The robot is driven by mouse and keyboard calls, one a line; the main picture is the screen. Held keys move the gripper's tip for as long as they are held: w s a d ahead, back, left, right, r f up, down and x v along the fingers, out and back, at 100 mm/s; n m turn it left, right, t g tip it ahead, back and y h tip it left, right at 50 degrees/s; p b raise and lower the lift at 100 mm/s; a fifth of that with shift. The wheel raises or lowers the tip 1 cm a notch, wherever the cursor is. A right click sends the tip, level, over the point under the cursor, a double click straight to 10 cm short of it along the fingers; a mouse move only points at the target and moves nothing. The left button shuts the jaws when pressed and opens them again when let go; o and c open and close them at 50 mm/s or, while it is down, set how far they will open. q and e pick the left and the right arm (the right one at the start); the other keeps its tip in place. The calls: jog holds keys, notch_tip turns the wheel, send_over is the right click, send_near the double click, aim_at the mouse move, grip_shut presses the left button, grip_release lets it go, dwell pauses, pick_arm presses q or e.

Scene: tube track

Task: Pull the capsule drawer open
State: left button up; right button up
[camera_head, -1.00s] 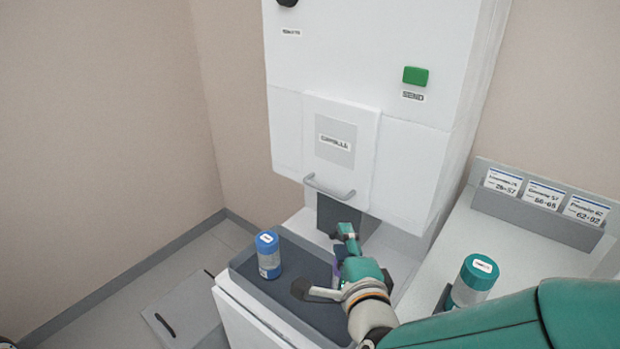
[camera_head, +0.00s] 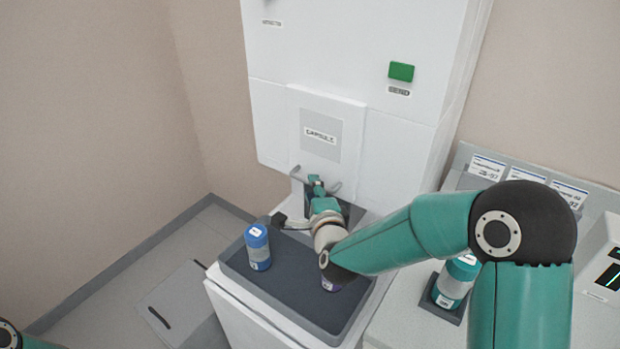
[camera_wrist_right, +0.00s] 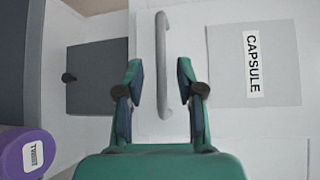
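The capsule drawer (camera_head: 345,118) is a white front panel on the tall white machine, with a grey CAPSULE label; it looks shut. In the right wrist view the drawer (camera_wrist_right: 225,125) has its label at the right. Its grey bar handle (camera_head: 295,171) is partly hidden behind my right gripper (camera_head: 316,186) in the head view. In the right wrist view the handle (camera_wrist_right: 162,60) lies between the two fingers of my right gripper (camera_wrist_right: 160,80). The fingers are open, with gaps on both sides of the bar. My left gripper is out of view.
A dark tray (camera_head: 300,297) below the drawer holds a blue-capped jar (camera_head: 258,248) and a purple-capped jar (camera_wrist_right: 28,155), mostly hidden by my arm in the head view. A teal-capped jar (camera_head: 455,281) stands at the right. A green button (camera_head: 401,71) is above the drawer.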

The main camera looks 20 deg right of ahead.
jog(key=shift+w+d+f+p, duration=0.1)
jog(key=shift+w+p, duration=0.1)
jog(key=shift+w, duration=0.6)
jog(key=shift+w+d+f+p, duration=0.1)
jog(key=shift+w+p, duration=0.05)
jog(key=shift+w, duration=0.65)
grip_shut()
